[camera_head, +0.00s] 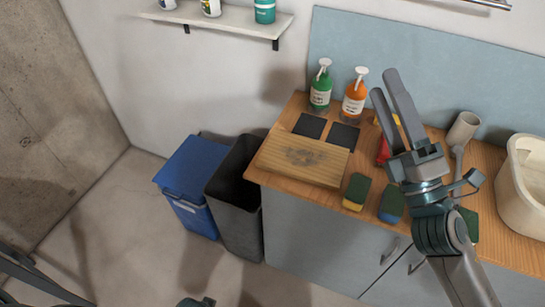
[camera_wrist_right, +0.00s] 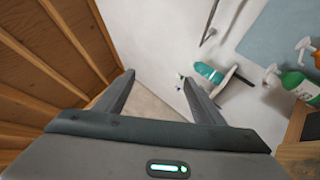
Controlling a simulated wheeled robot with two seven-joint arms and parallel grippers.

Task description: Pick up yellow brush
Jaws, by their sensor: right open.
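My right gripper (camera_head: 384,82) is raised above the back of the counter, its fingers pointing up toward the blue wall panel. It is open and empty, and its spread fingers also show in the wrist view (camera_wrist_right: 157,82). A yellow bit (camera_head: 377,121) shows beside the fingers in the head view. It may be the yellow brush, but the gripper hides most of it and its shape cannot be made out. A red item (camera_head: 383,151) lies just in front of it, partly covered by the hand. Dark bars of my left arm show at the lower left; its jaw state is unclear.
A blue bin (camera_head: 190,180) and a black bin (camera_head: 235,215) stand left.

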